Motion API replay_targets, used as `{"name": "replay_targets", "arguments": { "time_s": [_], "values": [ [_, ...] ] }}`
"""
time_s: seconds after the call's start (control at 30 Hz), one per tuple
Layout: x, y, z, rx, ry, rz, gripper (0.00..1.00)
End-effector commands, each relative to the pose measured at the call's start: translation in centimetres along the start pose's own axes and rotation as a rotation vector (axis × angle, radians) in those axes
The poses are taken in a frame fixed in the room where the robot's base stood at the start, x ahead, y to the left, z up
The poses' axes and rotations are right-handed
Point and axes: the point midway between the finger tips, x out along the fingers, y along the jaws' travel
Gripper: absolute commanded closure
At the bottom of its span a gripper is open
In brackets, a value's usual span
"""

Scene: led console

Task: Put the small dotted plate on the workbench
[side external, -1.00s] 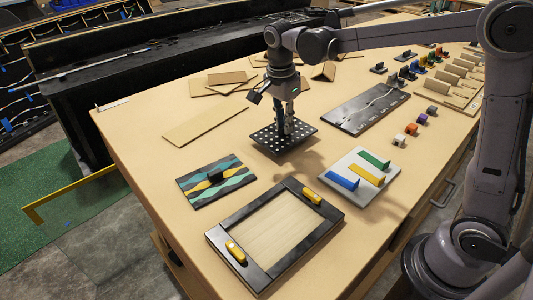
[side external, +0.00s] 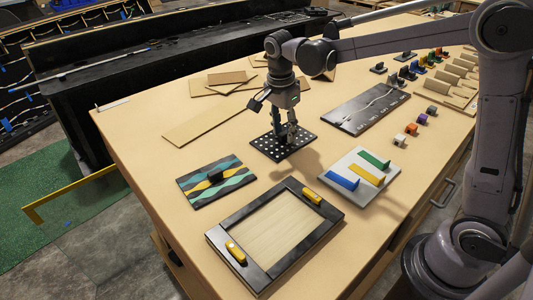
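The small dotted plate (side external: 264,146) is a black square with rows of white dots. It lies flat at or very near the surface of the tan workbench (side external: 170,165), around the middle. My gripper (side external: 287,137) points straight down over the plate, with its fingertips at the plate's centre. The fingers hide whatever they meet there, so I cannot tell if they still grip it or stand apart.
A teal patterned board (side external: 216,181), a black-framed panel (side external: 275,235) and a grey board with coloured bars (side external: 360,176) lie in front. A long dark panel (side external: 366,107) lies at right. Cardboard pieces (side external: 205,125) lie behind and left.

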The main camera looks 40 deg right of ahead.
Motion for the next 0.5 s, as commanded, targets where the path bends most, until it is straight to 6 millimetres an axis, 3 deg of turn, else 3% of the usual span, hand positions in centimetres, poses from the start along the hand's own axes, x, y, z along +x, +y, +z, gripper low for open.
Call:
{"name": "replay_targets", "arguments": {
  "time_s": [0.17,0.5],
  "values": [
    [-1.3,0.0,0.0,0.000,0.000,0.000,0.63],
    [-7.2,0.0,0.0,0.000,0.000,0.001,0.63]
  ]
}}
